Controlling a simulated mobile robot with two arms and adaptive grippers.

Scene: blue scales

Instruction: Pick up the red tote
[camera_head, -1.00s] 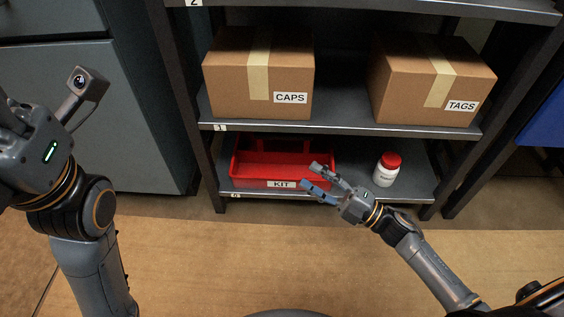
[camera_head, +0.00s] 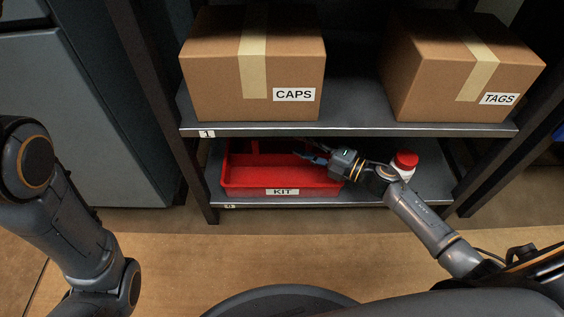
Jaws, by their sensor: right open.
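The red tote (camera_head: 245,183) with a KIT label on its front stands on the bottom shelf, at the left side. It is an open tray with a handle part inside that shows only partly under the shelf above. My right gripper (camera_head: 308,152) reaches in from the right and is over the tote's right part, with open fingers. I cannot tell whether it touches the tote. My right wrist hides the tote's right end. My left arm shows at the left edge, but its gripper is out of view.
A white bottle with a red cap (camera_head: 405,161) stands right of the tote, partly hidden by my right arm. A CAPS box (camera_head: 220,85) and a TAGS box (camera_head: 430,85) stand on the shelf above (camera_head: 350,129), close over my gripper. Dark uprights flank the rack.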

